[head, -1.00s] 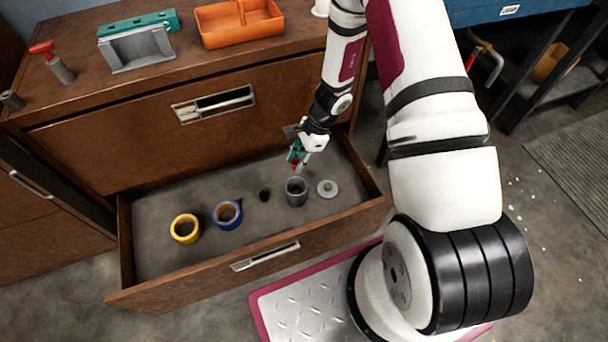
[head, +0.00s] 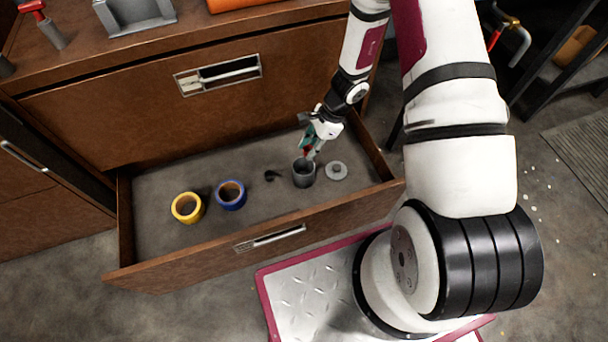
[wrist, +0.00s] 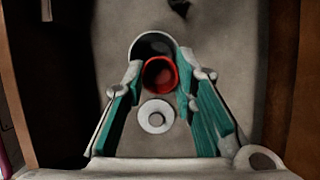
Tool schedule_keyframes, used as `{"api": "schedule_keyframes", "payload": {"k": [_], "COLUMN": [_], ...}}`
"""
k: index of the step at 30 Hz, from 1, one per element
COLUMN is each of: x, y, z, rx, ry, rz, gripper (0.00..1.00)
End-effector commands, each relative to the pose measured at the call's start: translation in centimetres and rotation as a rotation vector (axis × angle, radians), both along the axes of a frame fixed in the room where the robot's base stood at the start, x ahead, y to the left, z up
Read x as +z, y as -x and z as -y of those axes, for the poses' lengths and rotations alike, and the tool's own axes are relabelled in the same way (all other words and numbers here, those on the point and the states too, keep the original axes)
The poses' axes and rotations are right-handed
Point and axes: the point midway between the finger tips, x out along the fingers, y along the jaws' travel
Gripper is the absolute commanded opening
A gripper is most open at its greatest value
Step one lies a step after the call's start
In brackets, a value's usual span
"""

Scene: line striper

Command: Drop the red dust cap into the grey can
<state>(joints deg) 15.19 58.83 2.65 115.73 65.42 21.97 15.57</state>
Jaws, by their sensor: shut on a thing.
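The red dust cap (wrist: 160,74) is a round, hollow red piece held between the teal fingers of my gripper (wrist: 160,70). The grey can (head: 303,174) stands upright and open in the pulled-out drawer. In the head view my gripper (head: 312,148) is just above the can's far rim, pointing down. In the wrist view the cap overlaps the near part of the can's dark mouth (wrist: 151,45). The cap appears above the rim, but its exact height is hard to tell. In the head view the cap is mostly hidden by the fingers.
A grey knobbed lid (head: 337,171) lies right of the can. A small black item (head: 271,175) lies left of it. A blue tape roll (head: 231,195) and a yellow one (head: 187,208) are farther left. The drawer's right wall (head: 370,158) is close to the arm.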

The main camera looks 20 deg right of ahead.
Motion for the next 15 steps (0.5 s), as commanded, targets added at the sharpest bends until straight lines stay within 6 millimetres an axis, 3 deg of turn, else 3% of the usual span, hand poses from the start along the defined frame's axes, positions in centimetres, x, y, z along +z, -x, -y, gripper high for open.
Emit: {"api": "schedule_keyframes", "payload": {"k": [2,3,6,15], "x": [0.05,0.06,0.06,0.11], "y": [-0.01,-0.01,-0.01,0.00], "z": [0.00,0.01,0.01,0.03], "rx": [0.000,0.000,0.000,0.000], "ry": [0.000,0.000,0.000,0.000], "rz": [0.000,0.000,0.000,0.000], "gripper": [0.14,0.27,0.49,0.49]}}
